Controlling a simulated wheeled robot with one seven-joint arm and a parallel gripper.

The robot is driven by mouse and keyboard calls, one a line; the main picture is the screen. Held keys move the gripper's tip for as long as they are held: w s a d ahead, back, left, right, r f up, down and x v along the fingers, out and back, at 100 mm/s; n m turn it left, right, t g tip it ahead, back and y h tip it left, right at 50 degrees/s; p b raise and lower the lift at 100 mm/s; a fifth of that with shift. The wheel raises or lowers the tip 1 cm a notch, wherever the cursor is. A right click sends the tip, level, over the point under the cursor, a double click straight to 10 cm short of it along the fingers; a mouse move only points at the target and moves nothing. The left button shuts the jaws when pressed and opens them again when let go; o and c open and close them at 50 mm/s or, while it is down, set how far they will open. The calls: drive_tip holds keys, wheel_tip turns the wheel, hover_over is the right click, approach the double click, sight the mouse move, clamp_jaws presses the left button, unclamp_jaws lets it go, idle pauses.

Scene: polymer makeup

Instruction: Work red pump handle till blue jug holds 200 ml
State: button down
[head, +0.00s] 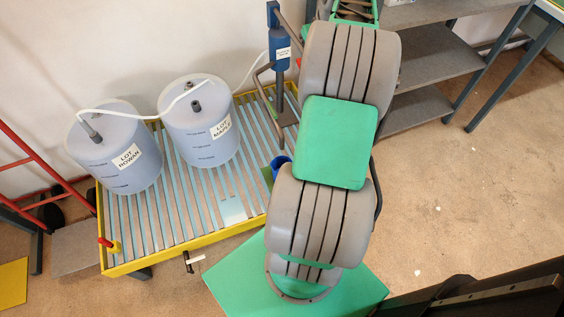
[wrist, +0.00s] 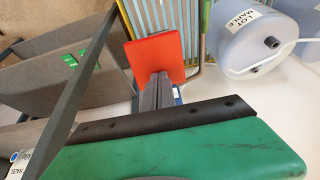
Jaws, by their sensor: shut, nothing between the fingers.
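The red pump handle shows as a flat red plate (wrist: 157,58) in the wrist view. My gripper (wrist: 159,79) is shut and empty, its fingertips at the plate's lower edge; I cannot tell whether they touch. In the head view my arm hides my gripper and most of the handle; only a small red piece shows beside the blue pump body (head: 279,50). The blue jug (head: 280,162) stands low on the slatted platform, mostly hidden behind my arm, so its level cannot be read.
Two pale blue drums, LOT ROWAN (head: 113,170) and LOT MAPLE (head: 205,150), stand on the yellow-edged slatted platform (head: 190,243), joined by a white hose (head: 135,114). Grey shelves (head: 425,70) stand at upper right. A red frame (head: 38,160) stands at left.

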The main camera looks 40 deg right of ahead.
wheel_tip(320, 180, up, 12)
drive_tip(key=p, duration=0.8)
drive_tip(key=shift+w+a, duration=0.1)
